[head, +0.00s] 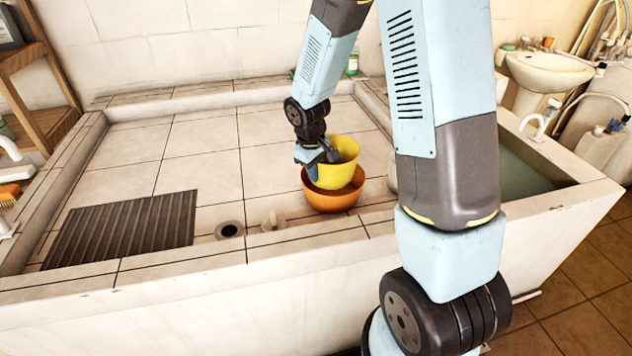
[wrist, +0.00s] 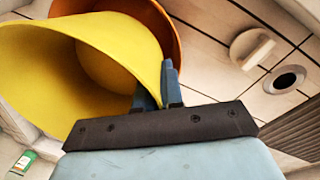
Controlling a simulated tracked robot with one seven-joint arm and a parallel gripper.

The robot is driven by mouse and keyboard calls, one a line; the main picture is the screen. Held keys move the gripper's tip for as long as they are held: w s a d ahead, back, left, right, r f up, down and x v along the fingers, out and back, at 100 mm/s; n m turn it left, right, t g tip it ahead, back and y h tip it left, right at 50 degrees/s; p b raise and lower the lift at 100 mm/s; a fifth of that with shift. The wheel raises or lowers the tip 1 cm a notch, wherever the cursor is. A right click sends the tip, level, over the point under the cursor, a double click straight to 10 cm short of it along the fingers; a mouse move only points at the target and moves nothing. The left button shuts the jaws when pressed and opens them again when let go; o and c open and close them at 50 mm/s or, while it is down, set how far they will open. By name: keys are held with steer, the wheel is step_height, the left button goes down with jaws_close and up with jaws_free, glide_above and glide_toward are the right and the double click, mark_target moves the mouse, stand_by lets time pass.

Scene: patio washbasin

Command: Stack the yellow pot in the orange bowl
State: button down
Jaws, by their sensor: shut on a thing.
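The yellow pot (head: 338,172) is upright, with its lower part at or inside the mouth of the orange bowl (head: 333,201). The bowl stands on the tiled basin floor. My gripper (head: 320,158) is shut on the left rim of the pot. In the wrist view the pot (wrist: 60,70) is large, with its rim between my gripper's fingers (wrist: 158,88). The orange bowl (wrist: 165,22) shows behind it there. The pot hides most of the bowl's inside, so I cannot tell whether the pot's base touches it.
A dark ribbed grate (head: 125,230) lies on the tiles at left. A drain hole (head: 229,230) and a pale stopper (head: 271,220) are left of the bowl. A raised ledge (head: 300,237) runs along the front. Clear tiles (head: 205,150) lie left of the pot.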

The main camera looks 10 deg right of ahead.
steer(key=shift+w+d+f, duration=0.3)
steer(key=shift+w+f, duration=0.05)
steer(key=shift+f, duration=1.8)
steer(key=shift+f, duration=0.6)
steer(key=c, duration=1.5)
jaws_free()
steer(key=shift+c, duration=0.2)
